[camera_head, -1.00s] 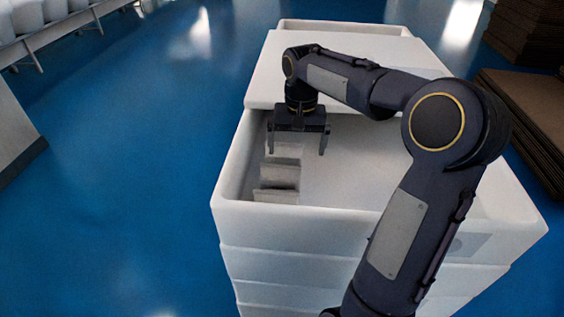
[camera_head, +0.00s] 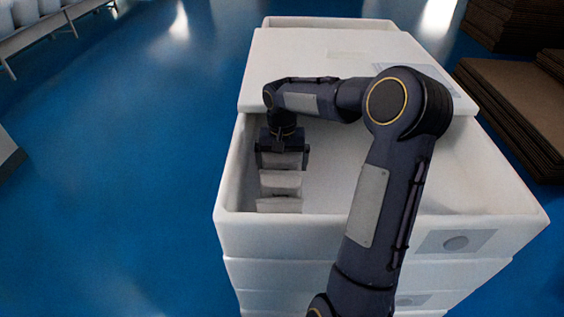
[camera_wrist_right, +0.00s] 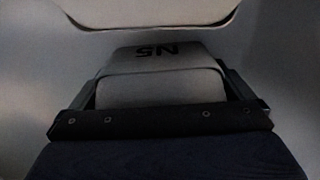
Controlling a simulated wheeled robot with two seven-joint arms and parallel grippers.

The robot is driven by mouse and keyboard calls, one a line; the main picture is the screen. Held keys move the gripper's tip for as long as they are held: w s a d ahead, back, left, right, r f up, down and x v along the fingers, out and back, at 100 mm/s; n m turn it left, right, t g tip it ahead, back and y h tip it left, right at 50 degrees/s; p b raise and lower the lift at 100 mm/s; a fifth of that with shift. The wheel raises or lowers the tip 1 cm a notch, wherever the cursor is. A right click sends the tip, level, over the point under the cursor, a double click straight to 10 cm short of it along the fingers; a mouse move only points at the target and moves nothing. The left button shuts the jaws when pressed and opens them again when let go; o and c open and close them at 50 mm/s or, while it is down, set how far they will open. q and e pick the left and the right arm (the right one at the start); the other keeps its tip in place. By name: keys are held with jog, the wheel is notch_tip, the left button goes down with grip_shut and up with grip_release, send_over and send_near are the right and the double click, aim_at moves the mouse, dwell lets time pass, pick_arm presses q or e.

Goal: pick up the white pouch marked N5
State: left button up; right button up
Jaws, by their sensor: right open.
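My right gripper (camera_head: 282,158) is inside the white bin, low over a row of white pouches at the bin's left side. Its fingers are apart, one on each side of the pouches. In the right wrist view, a white pouch marked N5 (camera_wrist_right: 152,52) shows its lettering upside down. It lies between the open fingers of the gripper (camera_wrist_right: 165,85), with a pale rounded surface (camera_wrist_right: 160,90) nearer the palm. I cannot tell whether the fingers touch it. In the head view the lettering is not readable. My left gripper is not in view.
The white bin (camera_head: 378,214) tops a stack, and a white lid or upper bin (camera_head: 320,75) covers its back part. More white pouches (camera_head: 280,183) stand in front of the gripper. The bin's right side is bare. Brown stacked sheets (camera_head: 515,100) stand at the right.

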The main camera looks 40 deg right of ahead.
jog(key=c, duration=0.7)
jog(key=shift+r, duration=0.1)
